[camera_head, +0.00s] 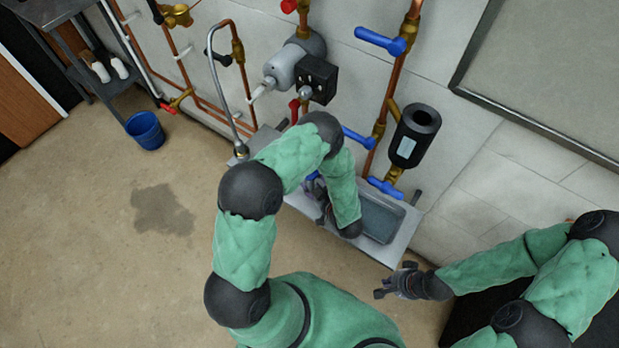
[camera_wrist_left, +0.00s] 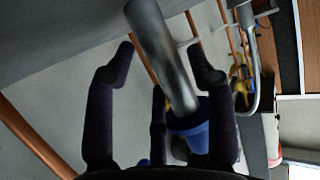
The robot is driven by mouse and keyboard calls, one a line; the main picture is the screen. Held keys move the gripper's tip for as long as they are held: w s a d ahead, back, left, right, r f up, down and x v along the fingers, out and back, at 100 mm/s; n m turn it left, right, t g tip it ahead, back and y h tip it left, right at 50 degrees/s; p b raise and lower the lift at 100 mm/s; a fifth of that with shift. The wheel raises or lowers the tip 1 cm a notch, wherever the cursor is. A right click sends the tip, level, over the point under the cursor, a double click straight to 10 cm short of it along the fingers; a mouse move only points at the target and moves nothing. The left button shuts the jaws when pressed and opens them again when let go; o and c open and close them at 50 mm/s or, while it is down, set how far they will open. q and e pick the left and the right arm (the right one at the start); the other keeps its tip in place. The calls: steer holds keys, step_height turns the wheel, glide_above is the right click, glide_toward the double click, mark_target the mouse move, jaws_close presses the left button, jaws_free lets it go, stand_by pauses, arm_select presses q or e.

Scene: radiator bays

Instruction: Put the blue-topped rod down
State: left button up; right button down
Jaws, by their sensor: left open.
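A grey metal rod (camera_wrist_left: 160,50) with a blue part (camera_wrist_left: 190,130) at its lower end slants through the left wrist view. My left gripper (camera_wrist_left: 162,62) is open, with its dark fingers apart on either side of the rod. I cannot tell whether any finger touches it. In the camera_head view my left gripper (camera_head: 322,200) is low over the left part of the metal sink unit, partly hidden by my forearm. A small blue bit (camera_head: 312,176) shows beside it; I cannot tell if it is the rod's top. My right gripper (camera_head: 392,283) is open and empty, right of and below the sink.
The metal sink (camera_head: 382,215) stands against the tiled wall. Copper pipes with blue-handled valves (camera_head: 380,40), a grey pump (camera_head: 290,68) and a black cylinder (camera_head: 415,135) are above it. A blue bucket (camera_head: 145,130) and a dark floor stain (camera_head: 162,210) are at left.

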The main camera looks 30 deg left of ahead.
arm_select(q)
steer(key=shift+x, duration=1.1)
jaws_close()
steer(key=shift+r, duration=0.15)
